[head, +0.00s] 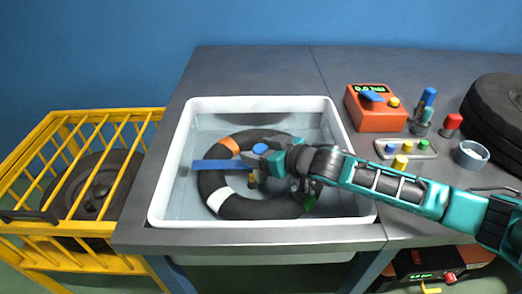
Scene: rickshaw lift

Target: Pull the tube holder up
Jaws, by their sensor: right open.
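The blue tube holder (213,165) shows as a flat bar lying over the left side of a black inner tube (241,207). The tube has an orange and a white band and lies in the white basin (163,205). A round blue cap (260,148) shows just above my gripper; I cannot tell whether it is part of the holder. My right gripper (254,169) reaches in from the right over the tube's middle. It is open, close to the bar's right end. Whether they touch is unclear. My arm hides part of the tube's right side. My left gripper is out of view.
An orange gauge box (377,112), a tray of coloured plugs (407,149), small bottles, a grey cup (471,154) and a black tyre (497,104) stand on the table's right. A yellow cage (42,128) holding a wheel stands left. The table behind the basin is clear.

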